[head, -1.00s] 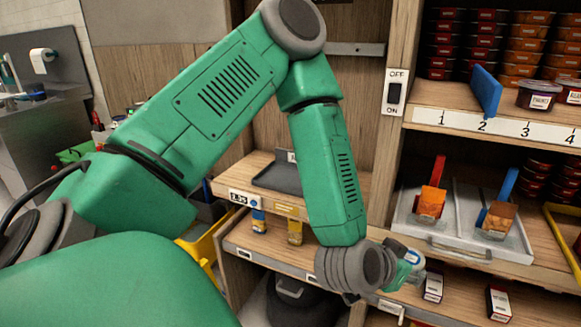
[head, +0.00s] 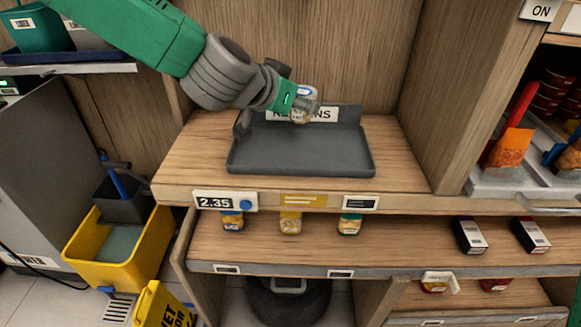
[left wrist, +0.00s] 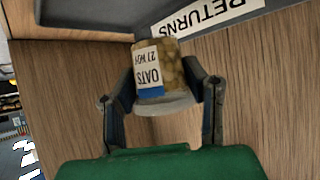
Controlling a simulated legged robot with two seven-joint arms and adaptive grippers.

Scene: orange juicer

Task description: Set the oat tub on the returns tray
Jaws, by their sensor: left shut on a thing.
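The oat tub (head: 304,92) is a small jar with pale contents and a white and blue label. My left gripper (head: 296,103) is shut on it, reaching in from the upper left. In the head view the tub overlaps the RETURNS sign at the back of the dark grey returns tray (head: 300,158), and looks held above the tray. In the left wrist view the tub (left wrist: 174,62) sits between the two fingers (left wrist: 165,88), its OATS label upside down in the picture. The tray's edge (left wrist: 75,22) shows at the top there. My right gripper is out of view.
The tray is empty and stands on a wooden shelf (head: 190,160) with price tags along its front. A wooden divider (head: 460,95) rises to the right. Several small jars (head: 290,222) and dark boxes (head: 468,235) stand on the shelf below. A yellow mop bucket (head: 125,250) is at lower left.

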